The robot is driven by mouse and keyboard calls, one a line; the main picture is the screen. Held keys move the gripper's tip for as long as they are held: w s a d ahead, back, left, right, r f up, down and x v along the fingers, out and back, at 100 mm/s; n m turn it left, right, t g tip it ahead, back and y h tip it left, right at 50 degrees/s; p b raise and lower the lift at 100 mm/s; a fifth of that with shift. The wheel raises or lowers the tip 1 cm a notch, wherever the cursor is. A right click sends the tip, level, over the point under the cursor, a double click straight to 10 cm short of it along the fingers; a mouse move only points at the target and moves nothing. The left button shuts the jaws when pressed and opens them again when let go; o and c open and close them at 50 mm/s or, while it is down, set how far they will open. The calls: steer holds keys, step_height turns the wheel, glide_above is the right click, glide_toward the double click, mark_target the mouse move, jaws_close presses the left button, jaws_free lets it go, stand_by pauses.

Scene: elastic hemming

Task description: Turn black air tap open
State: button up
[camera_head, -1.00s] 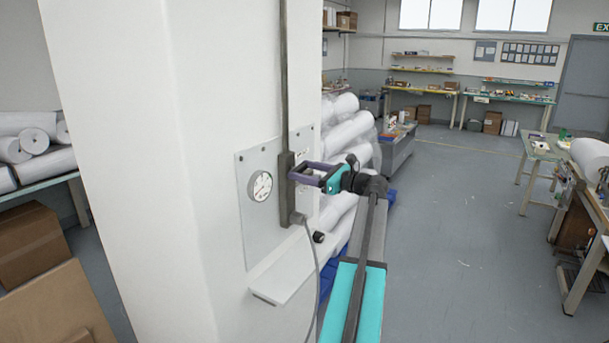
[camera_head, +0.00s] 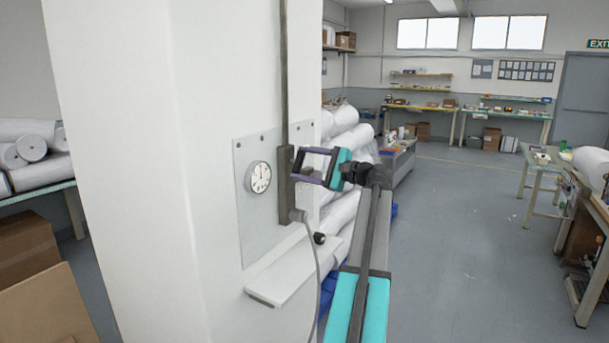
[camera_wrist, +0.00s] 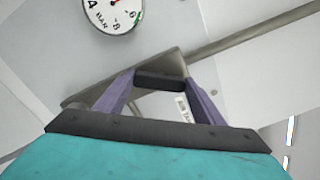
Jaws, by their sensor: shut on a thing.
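The black air tap shows in the wrist view as a short dark bar (camera_wrist: 160,80) between the tips of my purple fingers. My gripper (camera_wrist: 158,88) is shut on it, one finger at each end. In the head view my gripper (camera_head: 299,165) reaches the grey upright block (camera_head: 284,185) on the pillar's panel; the tap is mostly hidden there. A round white pressure gauge (camera_head: 258,177) is left of the block; it also shows at the top of the wrist view (camera_wrist: 113,12), marked BAR.
A white ledge (camera_head: 285,268) juts out below the panel (camera_head: 245,225). White rolls (camera_head: 343,125) are stacked behind. Open floor (camera_head: 450,230) lies to the right.

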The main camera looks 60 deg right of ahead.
steer(key=n+b, duration=0.4)
steer(key=shift+f, duration=0.25)
steer(key=shift+r+n+b, duration=0.1)
steer(key=shift+n+b, duration=1.1)
steer(key=shift+n, duration=0.1)
steer(key=o, duration=1.1)
steer(key=shift+c, duration=0.2)
steer(key=shift+r, duration=0.1)
steer(key=shift+s, duration=0.2)
steer(key=s+b, duration=0.1)
steer(key=s, duration=1.2)
steer(key=shift+s+b, duration=0.25)
steer(key=shift+b, duration=0.15)
